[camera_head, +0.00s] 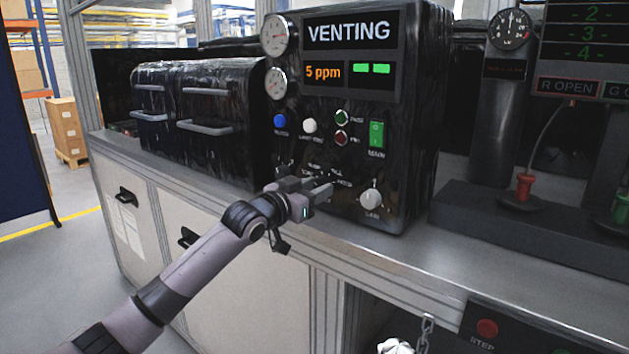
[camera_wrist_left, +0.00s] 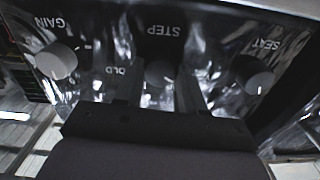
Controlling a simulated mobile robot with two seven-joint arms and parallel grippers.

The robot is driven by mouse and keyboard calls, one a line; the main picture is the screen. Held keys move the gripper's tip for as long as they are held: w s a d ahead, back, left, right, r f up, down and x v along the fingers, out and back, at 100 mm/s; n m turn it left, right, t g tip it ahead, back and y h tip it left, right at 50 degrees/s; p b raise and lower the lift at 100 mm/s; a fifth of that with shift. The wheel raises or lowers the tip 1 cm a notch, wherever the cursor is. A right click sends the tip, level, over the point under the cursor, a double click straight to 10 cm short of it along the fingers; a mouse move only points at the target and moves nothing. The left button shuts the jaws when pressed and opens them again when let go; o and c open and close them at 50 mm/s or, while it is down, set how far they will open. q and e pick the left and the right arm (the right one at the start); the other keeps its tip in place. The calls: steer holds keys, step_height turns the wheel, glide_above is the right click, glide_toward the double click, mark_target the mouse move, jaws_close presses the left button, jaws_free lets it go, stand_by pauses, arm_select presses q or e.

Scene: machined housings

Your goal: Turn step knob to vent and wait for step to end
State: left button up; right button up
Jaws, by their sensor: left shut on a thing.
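The black test unit (camera_head: 420,120) stands on the bench with its display (camera_head: 350,45) reading "VENTING", "5 ppm" and two green bars. My left gripper (camera_head: 322,188) reaches its lower front and hides the step knob in the head view. In the left wrist view the step knob (camera_wrist_left: 158,73), under an upside-down "STEP" label, sits between the two fingers of my left gripper (camera_wrist_left: 158,92), which is shut on it. The knob's pointer direction cannot be read. My right gripper is not in view.
The gain knob (camera_head: 370,198) is close on the right and the seat knob (camera_wrist_left: 255,76) on the other side. A green main switch (camera_head: 376,134) and several buttons sit above. Dark boxes with handles (camera_head: 210,100) stand left; a gauge column (camera_head: 505,90) and red plug (camera_head: 524,186) stand right.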

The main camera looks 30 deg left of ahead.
arm_select(q)
steer(key=shift+n+p, duration=0.35)
steer(key=shift+n, duration=0.15)
steer(key=o, duration=1)
steer(key=shift+o, duration=0.2)
steer(key=s+b, duration=0.1)
steer(key=s, duration=0.6)
steer(key=shift+a, duration=0.3)
